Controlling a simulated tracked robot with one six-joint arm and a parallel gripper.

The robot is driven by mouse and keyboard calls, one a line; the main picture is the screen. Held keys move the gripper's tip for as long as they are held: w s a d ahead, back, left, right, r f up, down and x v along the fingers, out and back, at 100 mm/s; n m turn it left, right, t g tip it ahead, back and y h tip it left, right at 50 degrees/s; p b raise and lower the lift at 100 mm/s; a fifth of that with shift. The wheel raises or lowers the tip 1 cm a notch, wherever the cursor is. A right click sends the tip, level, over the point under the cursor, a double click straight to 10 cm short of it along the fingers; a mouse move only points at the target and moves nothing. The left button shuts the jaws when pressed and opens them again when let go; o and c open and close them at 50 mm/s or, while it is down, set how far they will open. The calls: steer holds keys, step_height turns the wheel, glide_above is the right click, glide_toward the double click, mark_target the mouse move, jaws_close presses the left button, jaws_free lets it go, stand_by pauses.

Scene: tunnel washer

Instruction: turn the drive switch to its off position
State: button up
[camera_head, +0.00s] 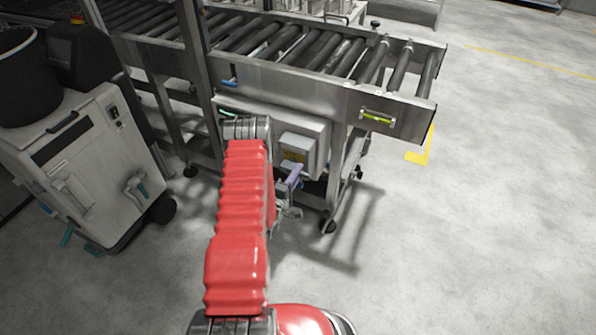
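A grey switch box (302,148) with a yellow label is mounted under the roller conveyor, on its near side. A lavender lever (295,177) shows at the lower front of this box and slants down to the left. It appears to be the handle of the drive switch. My gripper (291,211) is small and grey, just below the lever and partly hidden by my red arm. I cannot tell whether it touches the lever, or whether its fingers are open or shut. The switch's position markings are too small to read.
The roller conveyor (300,80) on its metal frame spans the top, with a yellow-green handle (377,118) at its end. A wheeled pale cabinet (95,165) with a black bin (25,80) stands left. The concrete floor (480,230) at right is clear.

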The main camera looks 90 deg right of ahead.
steer(key=o, duration=0.4)
steer(key=shift+s+d, duration=0.1)
steer(key=shift+o, duration=0.2)
steer(key=v, duration=1.4)
stand_by(0.4)
